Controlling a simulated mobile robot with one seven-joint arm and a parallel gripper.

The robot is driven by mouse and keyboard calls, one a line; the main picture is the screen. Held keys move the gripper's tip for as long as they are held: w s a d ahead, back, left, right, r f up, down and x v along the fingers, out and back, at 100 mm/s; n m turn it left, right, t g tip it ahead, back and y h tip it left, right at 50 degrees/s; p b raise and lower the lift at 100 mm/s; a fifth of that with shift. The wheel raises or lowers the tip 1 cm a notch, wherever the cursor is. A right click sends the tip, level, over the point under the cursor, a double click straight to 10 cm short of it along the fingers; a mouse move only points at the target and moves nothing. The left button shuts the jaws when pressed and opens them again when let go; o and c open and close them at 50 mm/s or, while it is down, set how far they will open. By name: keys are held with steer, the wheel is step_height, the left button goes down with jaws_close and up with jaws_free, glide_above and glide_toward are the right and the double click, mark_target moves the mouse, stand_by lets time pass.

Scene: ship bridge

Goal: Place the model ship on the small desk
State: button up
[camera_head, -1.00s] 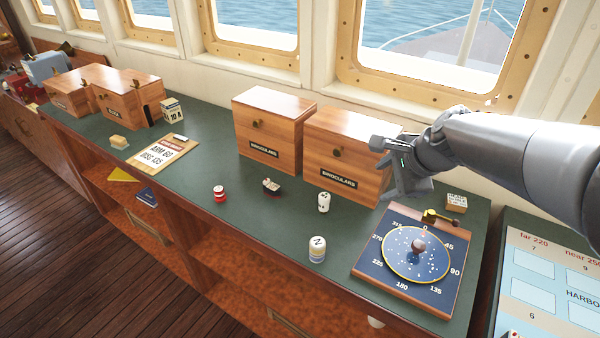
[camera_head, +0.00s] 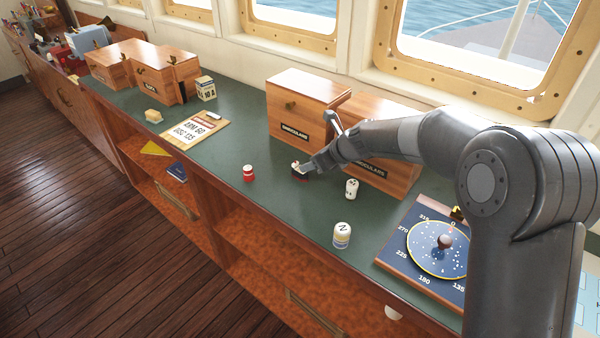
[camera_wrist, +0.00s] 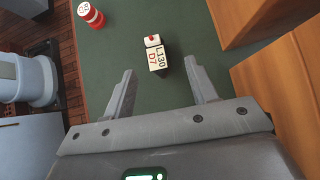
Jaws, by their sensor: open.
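The model ship looks to be the small dark piece (camera_head: 299,177) on the green counter in front of the binoculars boxes. In the wrist view it is a small block (camera_wrist: 157,57) with white labels reading L130 and D7 and a red-dotted white cube at its far end. My gripper (camera_head: 308,169) is reaching down at it and partly hides it in the head view. In the wrist view my gripper (camera_wrist: 160,72) is open, with its fingertips on either side of the block's near end, apart from it. I cannot tell which surface is the small desk.
A red-and-white piece (camera_head: 249,173) stands to the left. White cylinders (camera_head: 351,189) and (camera_head: 342,235) stand to the right. Wooden binoculars boxes (camera_head: 300,105) rise close behind my gripper. A round dial board (camera_head: 415,262) lies at the right. The counter's front strip is mostly clear.

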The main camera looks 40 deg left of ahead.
steer(key=x, duration=0.2)
steer(key=shift+a+f, duration=0.2)
steer(key=x, duration=0.5)
steer(key=shift+s+f, duration=0.15)
steer(key=shift+s, duration=0.15)
steer(key=c, duration=1.1)
steer(key=shift+c, duration=0.2)
